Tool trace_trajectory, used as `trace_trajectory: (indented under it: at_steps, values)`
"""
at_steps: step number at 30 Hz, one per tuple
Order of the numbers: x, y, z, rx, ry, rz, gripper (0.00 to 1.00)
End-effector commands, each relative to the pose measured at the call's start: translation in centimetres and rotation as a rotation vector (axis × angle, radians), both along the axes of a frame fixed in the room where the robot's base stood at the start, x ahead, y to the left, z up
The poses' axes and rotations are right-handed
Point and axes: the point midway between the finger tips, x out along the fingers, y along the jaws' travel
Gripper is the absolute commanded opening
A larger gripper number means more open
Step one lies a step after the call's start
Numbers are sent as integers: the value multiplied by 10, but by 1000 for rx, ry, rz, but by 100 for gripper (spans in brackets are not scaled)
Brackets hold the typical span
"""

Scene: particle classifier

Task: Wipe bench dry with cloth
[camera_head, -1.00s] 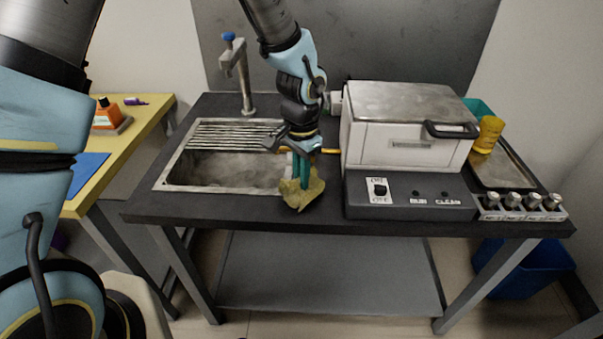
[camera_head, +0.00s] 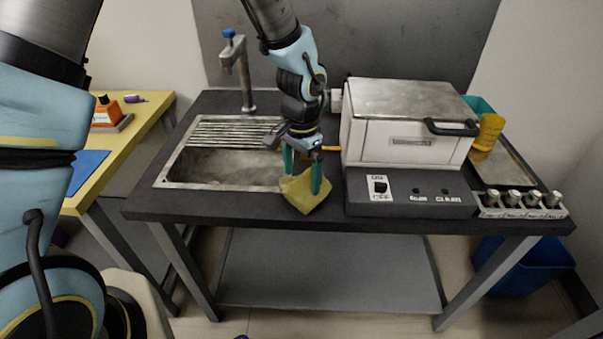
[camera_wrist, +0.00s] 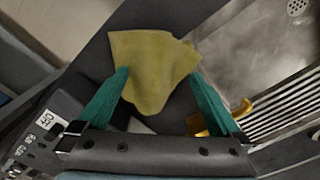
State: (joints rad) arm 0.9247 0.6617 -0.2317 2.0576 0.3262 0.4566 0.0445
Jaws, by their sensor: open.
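A yellow cloth (camera_head: 306,194) lies on the dark bench (camera_head: 150,207), on the strip between the sink and the white machine, near the front edge. My gripper (camera_head: 302,178) is open directly over it, with its green fingers spread to either side. In the wrist view the cloth (camera_wrist: 150,72) lies between and beyond the fingertips of my gripper (camera_wrist: 158,75), spread out and slightly creased. I cannot tell whether the fingertips touch it. No water on the bench can be made out.
The sink (camera_head: 225,168) with a tap (camera_head: 240,70) is left of my gripper. The white machine (camera_head: 410,125) stands close on the right. An orange-yellow piece (camera_wrist: 222,118) is near the right finger. Several small vials (camera_head: 520,200) stand at the right front.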

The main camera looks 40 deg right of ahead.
Motion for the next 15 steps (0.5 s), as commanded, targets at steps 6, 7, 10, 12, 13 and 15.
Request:
trace_trajectory:
  at_steps: [6,7,10,12,13,15]
  values:
    - [0,0,-2,0,0,0,100]
    - [0,0,-3,0,0,0,100]
    - [0,0,-8,0,0,0,100]
    - [0,0,-11,0,0,0,100]
    - [0,0,-13,0,0,0,100]
    - [0,0,-11,0,0,0,97]
